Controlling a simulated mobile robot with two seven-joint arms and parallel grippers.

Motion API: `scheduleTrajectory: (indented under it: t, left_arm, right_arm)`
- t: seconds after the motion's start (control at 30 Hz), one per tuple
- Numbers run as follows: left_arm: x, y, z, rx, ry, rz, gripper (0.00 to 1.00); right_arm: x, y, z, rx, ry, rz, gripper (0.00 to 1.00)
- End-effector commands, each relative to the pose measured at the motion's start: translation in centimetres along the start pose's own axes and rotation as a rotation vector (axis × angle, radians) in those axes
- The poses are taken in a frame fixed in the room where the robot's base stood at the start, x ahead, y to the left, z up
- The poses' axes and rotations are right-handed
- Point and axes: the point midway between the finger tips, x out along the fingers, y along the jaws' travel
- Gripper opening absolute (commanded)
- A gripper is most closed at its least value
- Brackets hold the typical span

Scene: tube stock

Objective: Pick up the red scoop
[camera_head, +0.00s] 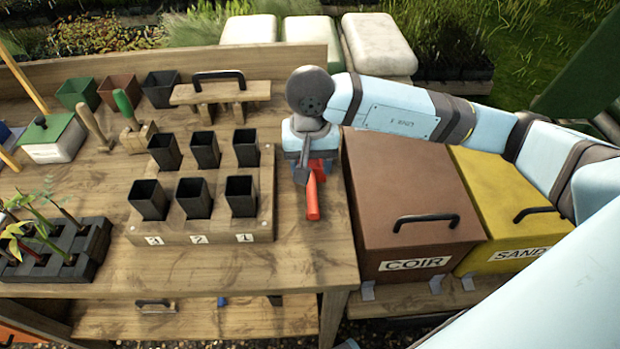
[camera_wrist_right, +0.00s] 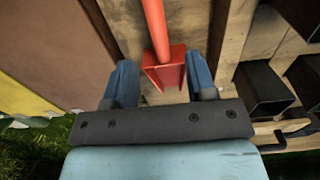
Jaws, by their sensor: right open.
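The red scoop (camera_head: 313,203) lies on the wooden bench top, to the right of the pot board, with its handle toward the front edge. My right gripper (camera_head: 306,165) is over the scoop's rear part and hides some of it in the head view. In the right wrist view, the scoop (camera_wrist_right: 164,68) shows between the two blue fingers of my right gripper (camera_wrist_right: 161,80). The fingers are open, with a visible gap on each side of the scoop. I cannot tell how far they are above the bench. My left gripper is not in view.
A wooden board (camera_head: 263,208) holding several black pots stands left of the scoop. A brown COIR bin (camera_head: 405,190) and a yellow SAND bin (camera_head: 490,190) stand to the right. A black seedling tray (camera_head: 85,262) is at the left. The bench front around the scoop's handle is clear.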

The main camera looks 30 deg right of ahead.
Motion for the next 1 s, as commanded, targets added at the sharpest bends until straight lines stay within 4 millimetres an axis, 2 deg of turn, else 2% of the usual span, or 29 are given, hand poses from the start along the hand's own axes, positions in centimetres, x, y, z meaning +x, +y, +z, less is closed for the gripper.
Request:
scheduleTrajectory:
  t: [0.1, 0.37, 0.6, 0.73, 0.93, 0.97, 1.0]
  left_arm:
    - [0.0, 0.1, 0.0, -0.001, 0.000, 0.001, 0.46]
    - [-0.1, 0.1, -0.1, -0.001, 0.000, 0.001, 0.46]
    - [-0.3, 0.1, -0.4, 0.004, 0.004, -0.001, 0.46]
    - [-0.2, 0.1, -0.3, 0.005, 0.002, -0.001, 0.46]
    - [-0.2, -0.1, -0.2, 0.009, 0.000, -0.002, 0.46]
    - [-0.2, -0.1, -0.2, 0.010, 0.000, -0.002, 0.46]
    - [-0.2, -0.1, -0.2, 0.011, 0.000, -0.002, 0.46]
  right_arm:
    - [2.0, 0.0, 0.1, 0.000, -0.004, 0.001, 0.51]
    - [4.0, 0.1, 0.1, 0.001, -0.004, 0.000, 0.51]
    - [7.5, 0.2, 0.2, 0.001, -0.004, -0.001, 0.51]
    - [8.4, 0.2, 0.2, 0.001, -0.002, -0.002, 0.51]
    - [8.4, 0.2, 0.1, 0.001, -0.001, -0.002, 0.51]
    - [8.4, 0.2, 0.1, 0.001, -0.001, -0.002, 0.47]
    - [8.4, 0.2, 0.1, 0.001, -0.001, -0.002, 0.38]
